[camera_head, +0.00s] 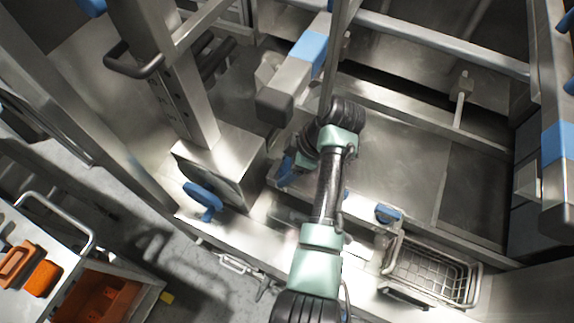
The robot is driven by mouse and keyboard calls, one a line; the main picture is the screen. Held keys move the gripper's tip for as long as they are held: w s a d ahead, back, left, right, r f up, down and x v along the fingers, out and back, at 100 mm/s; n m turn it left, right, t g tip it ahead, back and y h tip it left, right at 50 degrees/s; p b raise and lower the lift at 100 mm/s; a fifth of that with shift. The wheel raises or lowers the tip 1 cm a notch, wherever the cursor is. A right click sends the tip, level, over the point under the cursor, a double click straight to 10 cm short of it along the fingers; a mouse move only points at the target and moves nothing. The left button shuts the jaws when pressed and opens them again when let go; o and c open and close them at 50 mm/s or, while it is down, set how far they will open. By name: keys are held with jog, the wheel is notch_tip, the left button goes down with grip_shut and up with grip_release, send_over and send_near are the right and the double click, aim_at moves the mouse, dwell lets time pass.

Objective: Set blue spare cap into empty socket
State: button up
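My gripper (290,166) is at the end of my arm, left of the mint-green wrist joint, low over the steel machine interior. Its fingers are small, dark and partly hidden by the wrist, so I cannot tell if they are open or shut. A blue part (285,172) shows right at the gripper; I cannot tell if it is held or lies behind it. A blue cap-like piece (388,213) is on the steel ledge beside the wire basket, right of my arm. I cannot make out an empty socket; my arm hides part of the ledge.
A wire basket (432,272) sits on the ledge at right. A blue handle (203,197) stands out from the steel box at left. A blue-banded beam (297,72) overhangs near my wrist. An orange-lined cart (95,298) is at lower left. The steel floor right of my arm is clear.

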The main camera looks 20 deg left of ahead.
jog(key=o, duration=0.4)
jog(key=shift+s+f, duration=0.25)
jog(key=shift+f, duration=0.45)
jog(key=shift+o, duration=0.2)
jog(key=shift+s, duration=0.1)
jog(key=w+p+v, duration=0.1)
jog(key=v, duration=1.3)
jog(key=shift+a+r, duration=0.3)
